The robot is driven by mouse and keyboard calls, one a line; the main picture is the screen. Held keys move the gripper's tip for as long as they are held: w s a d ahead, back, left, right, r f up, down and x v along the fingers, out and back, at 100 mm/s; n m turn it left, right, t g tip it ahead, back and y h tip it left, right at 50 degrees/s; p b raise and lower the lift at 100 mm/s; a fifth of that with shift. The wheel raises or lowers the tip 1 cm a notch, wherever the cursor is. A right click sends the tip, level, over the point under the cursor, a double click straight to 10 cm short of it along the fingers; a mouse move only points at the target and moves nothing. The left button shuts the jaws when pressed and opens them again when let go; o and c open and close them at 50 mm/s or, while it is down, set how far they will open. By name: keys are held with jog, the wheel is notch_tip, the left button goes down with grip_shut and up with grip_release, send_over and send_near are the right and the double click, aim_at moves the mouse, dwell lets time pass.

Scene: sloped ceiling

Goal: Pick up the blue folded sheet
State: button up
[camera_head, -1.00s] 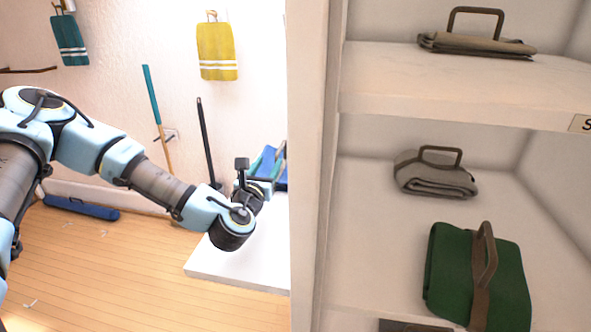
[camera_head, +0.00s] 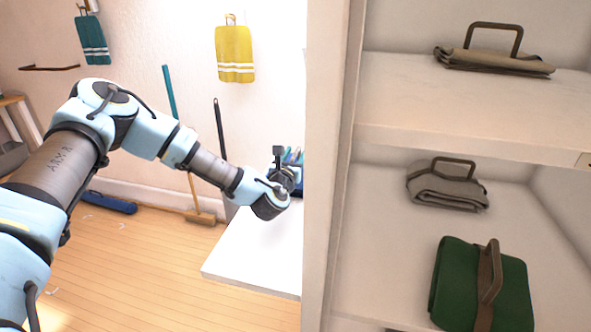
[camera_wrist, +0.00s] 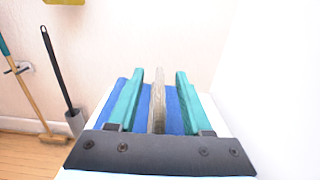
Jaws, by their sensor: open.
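The blue folded sheet (camera_wrist: 172,108) lies ahead of my gripper in the wrist view, on a white surface (camera_wrist: 215,115). A greyish-brown upright strip (camera_wrist: 157,108), seemingly its handle, stands between my teal fingers. My gripper (camera_wrist: 159,75) is open, with one finger on each side of the strip and gaps on both sides. I cannot tell whether the fingers touch the sheet. In the head view, my gripper (camera_head: 294,156) is at the edge of the shelf's side panel, which hides most of the sheet and part of the fingers.
The white shelf unit's side panel (camera_head: 330,200) stands right of my gripper. Its shelves hold a green folded sheet (camera_head: 460,285), a grey one (camera_head: 445,190) and a beige one (camera_head: 495,62). A broom (camera_head: 200,217) leans on the wall. The wooden floor (camera_head: 150,270) is mostly clear.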

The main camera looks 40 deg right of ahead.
grip_shut()
dwell(0.3)
dwell(1.1)
